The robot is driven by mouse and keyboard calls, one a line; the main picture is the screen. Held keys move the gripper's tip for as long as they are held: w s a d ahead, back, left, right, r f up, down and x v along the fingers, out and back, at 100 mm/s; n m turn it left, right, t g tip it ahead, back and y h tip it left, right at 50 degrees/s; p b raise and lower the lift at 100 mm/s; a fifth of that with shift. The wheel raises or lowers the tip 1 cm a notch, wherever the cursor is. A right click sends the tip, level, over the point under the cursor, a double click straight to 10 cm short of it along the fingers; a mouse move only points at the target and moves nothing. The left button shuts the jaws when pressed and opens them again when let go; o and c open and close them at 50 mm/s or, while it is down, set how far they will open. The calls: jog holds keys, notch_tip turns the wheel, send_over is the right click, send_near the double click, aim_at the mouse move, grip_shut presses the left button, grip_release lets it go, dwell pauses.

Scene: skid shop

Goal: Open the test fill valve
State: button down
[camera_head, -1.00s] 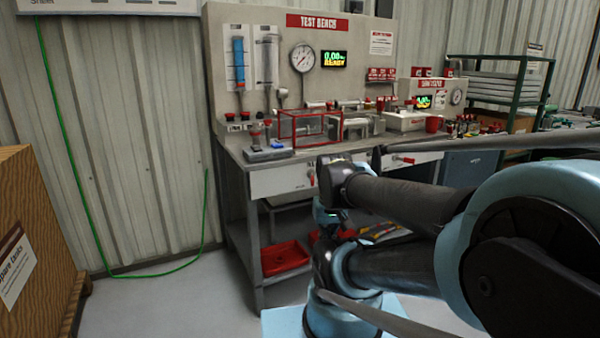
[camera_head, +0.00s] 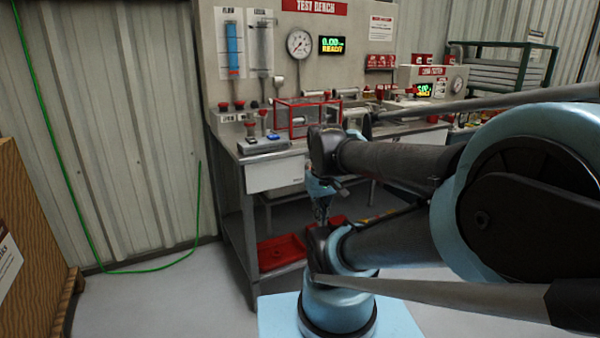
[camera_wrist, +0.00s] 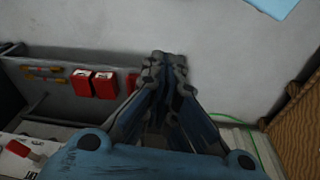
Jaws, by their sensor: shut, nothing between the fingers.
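The grey test bench (camera_head: 260,85) stands ahead in the head view. Small red knobs (camera_head: 239,105) sit low on its panel, beneath a blue-filled column (camera_head: 233,48) and a clear column. Their labels are too small to read, so I cannot tell which is the test fill valve. My gripper (camera_wrist: 163,58) is shut and empty in the wrist view, its fingers over bare floor. It is apart from the knobs. In the head view my arm covers part of the bench front.
A red-framed cage (camera_head: 297,120) and a grey button box (camera_head: 263,144) stand on the benchtop. A red tray (camera_head: 281,251) lies on the lower shelf. A wooden crate (camera_head: 35,215) stands at left, near a green hose (camera_head: 150,269). The floor between them is clear.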

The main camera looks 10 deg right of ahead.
jog(key=w+r+n+g+h, duration=0.1)
jog(key=w+r+n, duration=0.7)
jog(key=w, duration=0.6)
jog(key=w+a+r+n, duration=0.1)
jog(key=w+n, duration=0.2)
jog(key=w, duration=0.6)
jog(key=w+a+r+n+g+h, duration=0.1)
jog(key=w+n, duration=0.2)
jog(key=w, duration=0.7)
jog(key=shift+a+h, duration=0.3)
jog(key=shift+a, duration=0.05)
jog(key=x, duration=1)
jog(key=shift+s, duration=0.2)
jog(key=shift+s+a+n, duration=0.1)
jog(key=shift+n, duration=0.2)
